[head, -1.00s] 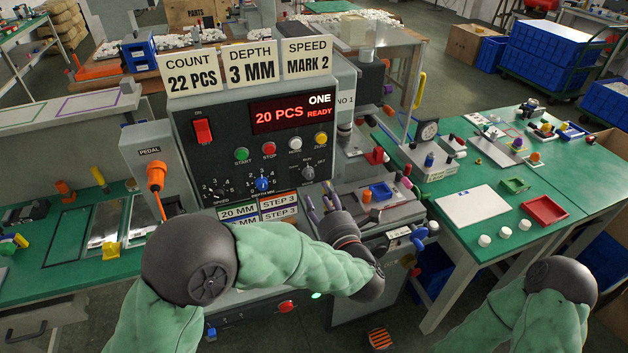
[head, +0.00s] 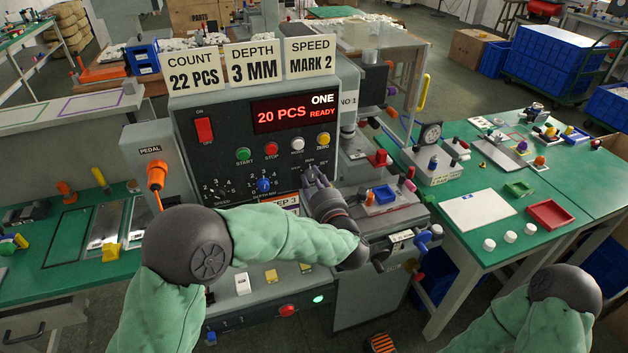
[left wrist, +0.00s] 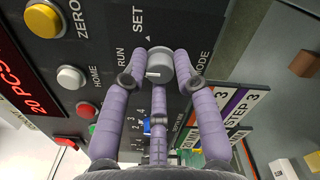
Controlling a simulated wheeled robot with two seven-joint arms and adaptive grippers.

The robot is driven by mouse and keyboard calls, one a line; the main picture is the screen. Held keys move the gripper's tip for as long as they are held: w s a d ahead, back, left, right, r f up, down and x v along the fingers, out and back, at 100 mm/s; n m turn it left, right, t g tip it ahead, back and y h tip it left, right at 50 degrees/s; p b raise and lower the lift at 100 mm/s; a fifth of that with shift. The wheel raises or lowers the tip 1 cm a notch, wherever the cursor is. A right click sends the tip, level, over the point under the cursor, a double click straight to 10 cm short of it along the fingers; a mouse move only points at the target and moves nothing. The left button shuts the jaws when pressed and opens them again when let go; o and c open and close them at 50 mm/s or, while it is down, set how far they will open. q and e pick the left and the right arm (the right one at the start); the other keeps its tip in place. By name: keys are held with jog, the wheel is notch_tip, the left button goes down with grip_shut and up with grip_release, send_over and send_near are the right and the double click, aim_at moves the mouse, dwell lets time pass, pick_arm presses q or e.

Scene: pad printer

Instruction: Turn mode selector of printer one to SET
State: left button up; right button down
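The mode selector is a round grey knob (left wrist: 160,65) on the dark panel of printer one (head: 350,88). The left wrist view shows it between RUN on the left and SET above. A short white mark on the knob points left, on the RUN side. My left gripper (left wrist: 160,78) has its purple fingers spread around the knob, with small gaps seeming to remain at the sides; contact cannot be told. In the head view, my left gripper (head: 315,178) covers the knob. My right gripper is not in view.
The HOME button (left wrist: 70,77) and ZERO button (left wrist: 43,20) are near the fingers. The blue depth knob (head: 264,185) is just left of the gripper. Step label cards (left wrist: 238,110) stick out below the panel.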

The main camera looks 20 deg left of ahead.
pick_arm(q)
grip_shut()
jog(key=shift+m, duration=0.3)
jog(key=m+p, duration=0.1)
jog(key=m, duration=0.3)
jog(key=shift+m+p, duration=0.3)
jog(key=shift+p, duration=0.05)
jog(key=m+p, duration=0.2)
jog(key=m, duration=0.3)
jog(key=shift+f+m+p, duration=0.1)
jog(key=shift+m+p, duration=0.6)
jog(key=shift+m, duration=0.2)
jog(key=o, duration=0.7)
grip_release()
